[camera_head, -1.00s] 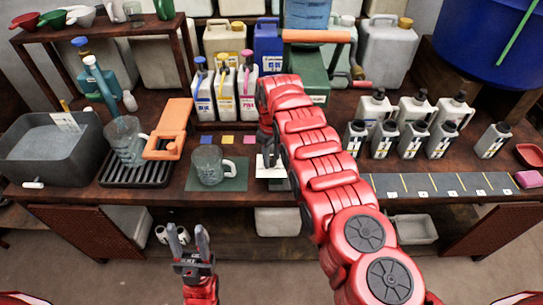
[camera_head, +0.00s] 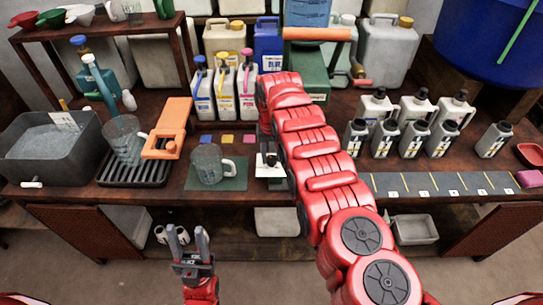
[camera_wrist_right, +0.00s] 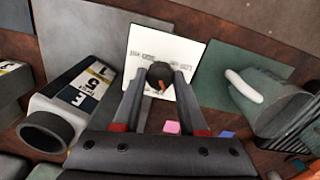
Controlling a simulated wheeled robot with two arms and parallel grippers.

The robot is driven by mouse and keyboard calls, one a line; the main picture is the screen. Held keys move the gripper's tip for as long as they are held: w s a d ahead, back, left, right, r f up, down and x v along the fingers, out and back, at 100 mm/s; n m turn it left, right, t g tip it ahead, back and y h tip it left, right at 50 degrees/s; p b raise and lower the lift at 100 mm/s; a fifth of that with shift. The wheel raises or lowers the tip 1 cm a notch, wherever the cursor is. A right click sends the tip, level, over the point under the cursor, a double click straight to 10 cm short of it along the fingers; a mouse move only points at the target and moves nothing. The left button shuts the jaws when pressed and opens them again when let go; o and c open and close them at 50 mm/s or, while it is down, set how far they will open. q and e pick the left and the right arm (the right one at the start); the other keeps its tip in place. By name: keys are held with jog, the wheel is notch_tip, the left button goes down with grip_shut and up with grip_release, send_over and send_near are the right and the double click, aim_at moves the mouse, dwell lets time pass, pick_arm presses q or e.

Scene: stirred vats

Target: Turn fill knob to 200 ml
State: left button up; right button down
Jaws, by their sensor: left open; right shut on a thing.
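The fill knob (camera_wrist_right: 160,75) is a dark round knob with an orange pointer mark. My right gripper (camera_wrist_right: 160,88) is shut on the knob, with one finger on each side, in the right wrist view. In the head view the white panel (camera_head: 269,171) lies right of the green mat, and my right arm partly hides the right gripper and knob. My left gripper (camera_head: 188,240) is open and empty, in front of the table edge.
A clear mug (camera_head: 209,165) stands on the green mat (camera_head: 232,181), close left of the panel. A jug (camera_head: 124,141) stands on a black rack. Several grey bottles (camera_head: 386,138) and a marked grey strip (camera_head: 445,184) are to the right. Three coloured-cap bottles (camera_head: 225,90) stand behind.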

jog(key=m+b, duration=0.1)
jog(key=m, duration=0.2)
jog(key=shift+f+m, duration=0.1)
jog(key=shift+m, duration=0.2)
jog(key=shift+m+b, duration=0.4)
jog(key=shift+m, duration=1.1)
jog(key=shift+c, duration=2.2)
grip_release()
jog(key=shift+r, duration=0.25)
notch_tip(320, 180, up, 9)
notch_tip(320, 180, up, 8)
jog(key=p, duration=0.9)
send_over(272, 158)
jog(key=shift+s+r, duration=0.1)
jog(key=shift+s, duration=0.05)
